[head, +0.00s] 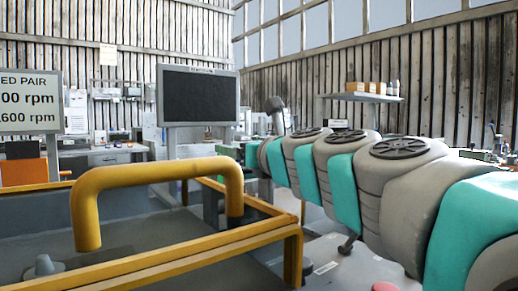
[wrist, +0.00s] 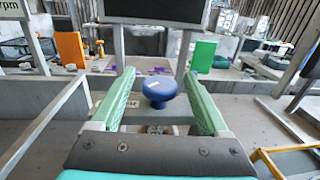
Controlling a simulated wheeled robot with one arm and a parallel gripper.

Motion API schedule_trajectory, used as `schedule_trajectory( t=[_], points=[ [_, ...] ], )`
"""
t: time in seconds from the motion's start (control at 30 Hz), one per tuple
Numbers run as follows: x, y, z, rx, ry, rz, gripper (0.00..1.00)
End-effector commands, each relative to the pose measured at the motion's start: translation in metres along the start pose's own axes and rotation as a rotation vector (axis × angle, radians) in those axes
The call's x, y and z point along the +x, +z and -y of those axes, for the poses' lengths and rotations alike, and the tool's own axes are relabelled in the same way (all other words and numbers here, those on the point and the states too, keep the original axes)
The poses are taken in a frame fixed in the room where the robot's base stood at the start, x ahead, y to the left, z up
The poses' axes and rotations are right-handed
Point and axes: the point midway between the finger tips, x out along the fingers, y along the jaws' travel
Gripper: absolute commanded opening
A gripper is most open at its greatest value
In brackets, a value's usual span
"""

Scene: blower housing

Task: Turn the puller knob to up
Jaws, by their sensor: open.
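A blue round knob (wrist: 158,90) on a short stem shows in the wrist view, with a small pale mark on its top, left of centre. I take it to be the puller knob. My gripper (wrist: 159,74) is open, with one green finger on each side of the knob in the picture. Gaps show between the knob and both fingers, and nothing is held. In the head view I cannot make out the knob or my gripper; my arm covers much of the right side.
A yellow bent rail (head: 155,175) rises over a yellow-edged grey bench at the front left of the head view. A dark screen (head: 200,97) stands behind. A sign with rpm values (head: 30,105) is at the left. An orange panel (wrist: 72,50) stands beyond the knob.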

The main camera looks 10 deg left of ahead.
Motion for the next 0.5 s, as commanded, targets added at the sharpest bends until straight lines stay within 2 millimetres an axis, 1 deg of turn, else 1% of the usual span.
schedule_trajectory(
  t=[0.17, 0.2, 0.5],
  points=[
    [-0.0001, 0.0005, -0.0001, 0.0, 0.0, 0.001, 0.78],
    [-0.0001, 0.0005, -0.0001, 0.0, 0.0, 0.001, 0.76],
    [-0.0004, 0.0006, -0.0001, 0.0, 0.0, 0.001, 0.42]
  ],
)
